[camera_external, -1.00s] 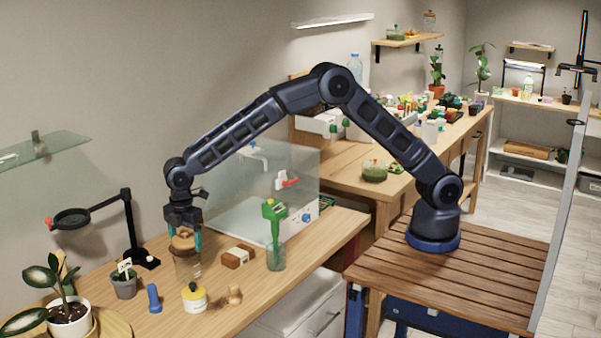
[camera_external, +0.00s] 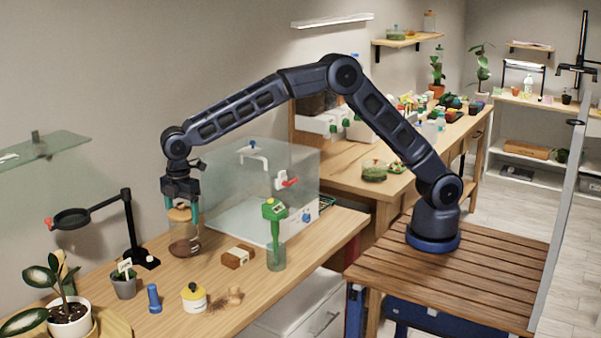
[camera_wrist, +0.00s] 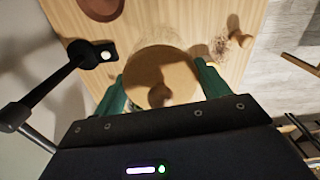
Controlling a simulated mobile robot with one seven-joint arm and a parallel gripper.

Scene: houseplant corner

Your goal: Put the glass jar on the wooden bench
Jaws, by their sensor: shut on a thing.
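The glass jar (camera_external: 184,243) is clear with reddish-brown contents and a round cork lid. In the external view it hangs upright below my gripper (camera_external: 181,210). My gripper is shut on the jar, with its green fingers on either side near the lid. The wrist view shows the cork lid (camera_wrist: 160,72) between the fingers and hides the jar's base. The wooden bench (camera_external: 140,272) runs along the wall under the jar. I cannot tell exactly how far the jar's base is from the wood.
A magnifier stand (camera_external: 135,230) is left. A clear box (camera_external: 235,190) is behind right.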

